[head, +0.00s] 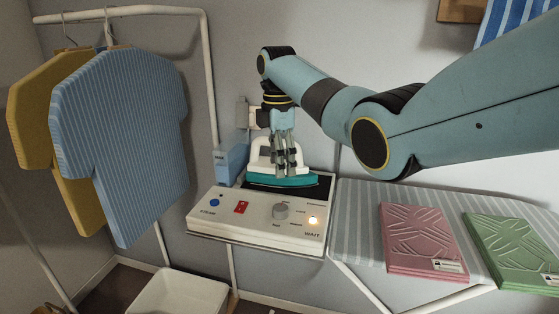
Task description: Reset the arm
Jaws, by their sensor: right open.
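My right arm comes in from the right and bends down at the wrist. Its gripper (285,163) points down in front of the iron (277,180), which has a white body and a teal base. The gripper is open, with its fingers at the iron's white handle; whether they touch it cannot be told. The iron rests on the dark plate at the back of the white control station (258,218). My left gripper is not in view.
The station has a knob (280,211), a red switch (241,207) and a lit lamp by "WAIT". A striped ironing board (358,217) bears pink (422,240) and green (512,250) folded cloths. Shirts (122,140) hang left. A white bin (180,296) stands below.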

